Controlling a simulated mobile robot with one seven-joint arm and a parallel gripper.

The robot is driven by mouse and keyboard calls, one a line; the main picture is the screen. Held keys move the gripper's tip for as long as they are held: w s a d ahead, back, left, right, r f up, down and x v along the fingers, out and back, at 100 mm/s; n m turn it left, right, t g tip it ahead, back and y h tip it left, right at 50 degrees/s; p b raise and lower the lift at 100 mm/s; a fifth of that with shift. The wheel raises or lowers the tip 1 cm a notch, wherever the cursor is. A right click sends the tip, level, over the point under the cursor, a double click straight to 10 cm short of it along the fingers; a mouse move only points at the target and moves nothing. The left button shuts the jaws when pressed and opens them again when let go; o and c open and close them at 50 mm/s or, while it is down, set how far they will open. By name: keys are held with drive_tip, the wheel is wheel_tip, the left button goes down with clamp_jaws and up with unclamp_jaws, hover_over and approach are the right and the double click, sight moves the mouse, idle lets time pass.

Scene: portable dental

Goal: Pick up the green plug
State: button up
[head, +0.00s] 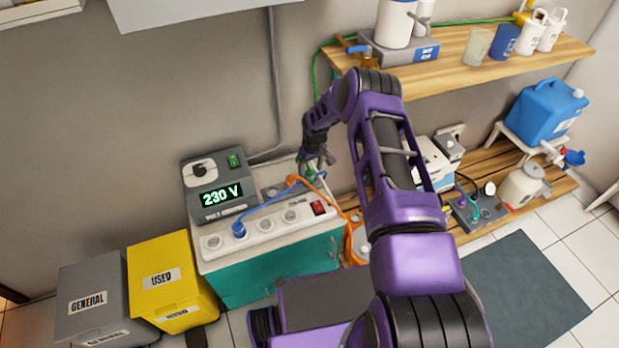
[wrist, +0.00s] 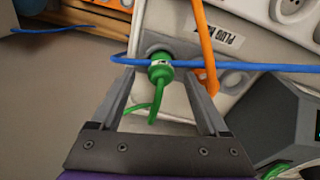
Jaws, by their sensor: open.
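In the wrist view the green plug (wrist: 160,70) sits at a grey round seat on a white labelled surface, its green cable curling back towards my gripper. My gripper (wrist: 160,80) is open, with one finger on each side of the plug and visible gaps between. A blue cable (wrist: 240,64) crosses close by the plug at the fingertips. In the head view my gripper (head: 318,163) is over the back right of the teal cabinet (head: 280,268), and the plug is too small and covered there to make out clearly.
A white power strip (head: 262,228) holds a blue plug (head: 239,230) and has a red switch (head: 318,208). An orange cable (wrist: 205,45) runs just right of the green plug. A 230 V unit (head: 218,187) stands at left. Wooden shelves (head: 470,75) are at right.

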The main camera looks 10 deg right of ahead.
sight(310, 171)
drive_tip(key=shift+w+a+f, duration=0.1)
drive_tip(key=shift+f, duration=0.65)
drive_tip(key=shift+w+a+f, duration=0.1)
drive_tip(key=shift+f, duration=0.65)
clamp_jaws()
